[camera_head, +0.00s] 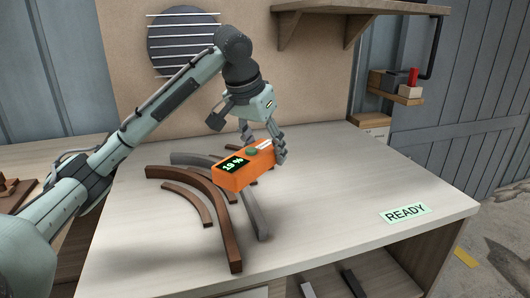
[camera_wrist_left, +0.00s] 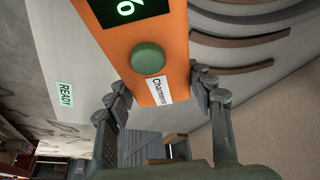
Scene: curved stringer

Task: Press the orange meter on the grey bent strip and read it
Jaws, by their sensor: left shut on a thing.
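The orange meter (camera_head: 232,180) has a dark display with green figures that look like 19 % and a green button (camera_head: 252,152). My left gripper (camera_head: 264,150) is shut on the meter by its sides at the label end. In the left wrist view, the meter (camera_wrist_left: 150,70) shows its button, part of the display with a % sign, and a white label. The grey bent strip (camera_head: 258,215) curves behind and below the meter, which hides part of it. I cannot tell whether the meter touches the strip. My right gripper is in neither view.
A large dark brown bent strip (camera_head: 225,230) and a thinner brown one (camera_head: 190,198) lie left of the grey strip. A READY card (camera_head: 405,213) lies on the pale bench (camera_head: 340,180). The bench's right half is mostly clear. A shelf (camera_head: 345,12) hangs above.

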